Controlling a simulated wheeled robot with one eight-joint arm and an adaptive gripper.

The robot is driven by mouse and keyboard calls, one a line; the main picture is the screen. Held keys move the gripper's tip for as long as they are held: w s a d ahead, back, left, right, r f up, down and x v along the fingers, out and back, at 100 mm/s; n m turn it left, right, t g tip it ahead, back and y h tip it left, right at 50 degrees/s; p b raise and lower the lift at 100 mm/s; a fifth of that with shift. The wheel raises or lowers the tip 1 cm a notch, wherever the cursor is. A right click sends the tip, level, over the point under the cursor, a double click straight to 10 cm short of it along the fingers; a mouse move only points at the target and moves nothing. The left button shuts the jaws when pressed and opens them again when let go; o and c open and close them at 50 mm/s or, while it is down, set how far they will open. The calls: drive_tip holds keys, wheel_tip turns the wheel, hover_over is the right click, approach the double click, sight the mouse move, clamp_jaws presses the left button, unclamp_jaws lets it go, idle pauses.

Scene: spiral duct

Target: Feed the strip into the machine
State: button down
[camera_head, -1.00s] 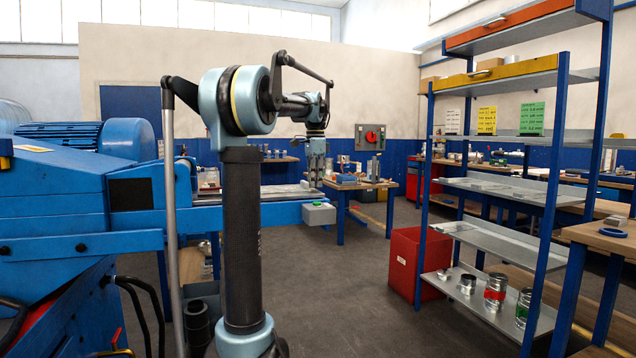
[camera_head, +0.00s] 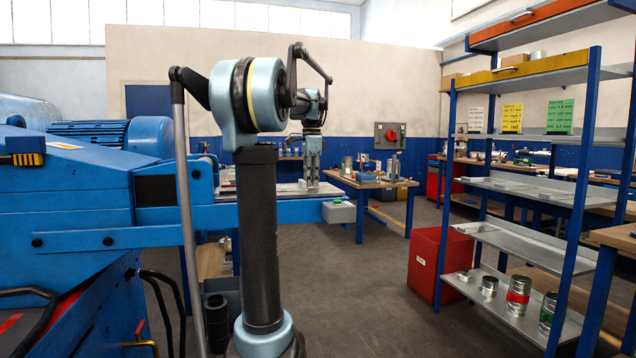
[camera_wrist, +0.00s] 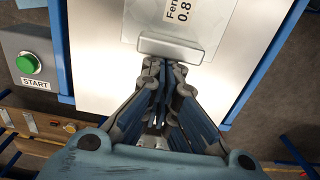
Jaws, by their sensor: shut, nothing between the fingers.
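A pale metal strip (camera_wrist: 130,25) appears to lie on the machine's feed table (camera_wrist: 85,75) in the wrist view, with a printed label (camera_wrist: 185,15) beginning "Fer" and "0.8" on it. Its edges are hard to make out. A small grey metal bar (camera_wrist: 170,48) crosses just beyond the fingertips of my gripper (camera_wrist: 165,65). My gripper is shut and empty; I cannot tell whether it touches the bar. In the head view my gripper (camera_head: 312,180) points down over the feed table (camera_head: 275,213). The blue machine (camera_head: 80,200) stands at the left.
A grey box with a green START button (camera_wrist: 28,64) is on the feed table's end; it also shows in the head view (camera_head: 338,211). A shelf rack (camera_head: 520,245) with several metal duct pieces and a red bin (camera_head: 440,265) stand right. Floor between is clear.

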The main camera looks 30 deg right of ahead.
idle(0.4)
drive_tip(key=d, duration=0.4)
drive_tip(key=shift+s+r, duration=0.4)
wheel_tip(320, 180, up, 9)
drive_tip(key=shift+a, duration=0.15)
